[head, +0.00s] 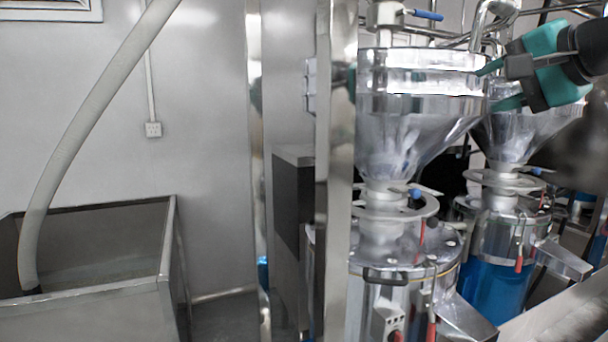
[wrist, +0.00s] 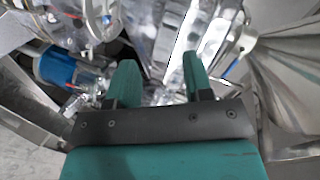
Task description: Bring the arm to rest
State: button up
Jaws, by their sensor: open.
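My gripper (head: 498,84) is at the upper right of the head view, in front of the two steel hoppers. Its two teal fingers are spread apart with nothing between them. The wrist view also shows the open fingers (wrist: 155,85), with shiny steel machine parts beyond them. In the head view the fingers overlap the right edge of the nearer hopper (head: 405,125) and part of the farther hopper (head: 515,130). I cannot tell whether they touch either one.
A steel post (head: 335,200) stands left of the grinders. Pipes run along the top right. An open steel bin (head: 100,285) with a grey hose (head: 85,120) stands at the left. Bare floor shows between bin and post.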

jog(key=s+a+f+n+g+y, duration=0.1)
jog(key=s+a+f+n+g, duration=0.1)
jog(key=a+f+n, duration=0.3)
jog(key=s+a+f+g, duration=0.2)
jog(key=s+f+g, duration=0.1)
jog(key=f, duration=0.3)
jog(key=s+a+f+n+g+h, duration=0.1)
jog(key=s+a+f+n+g, duration=0.2)
jog(key=s+f+n, duration=0.3)
jog(key=s+a+f+n+g, duration=0.3)
jog(key=s+f+n+g, duration=0.2)
jog(key=s+f, duration=0.6)
jog(key=shift+s+f+n+g+h, duration=0.3)
jog(key=shift+s+n+h, duration=0.15)
jog(key=shift+s, duration=0.25)
jog(key=shift+d, duration=0.1)
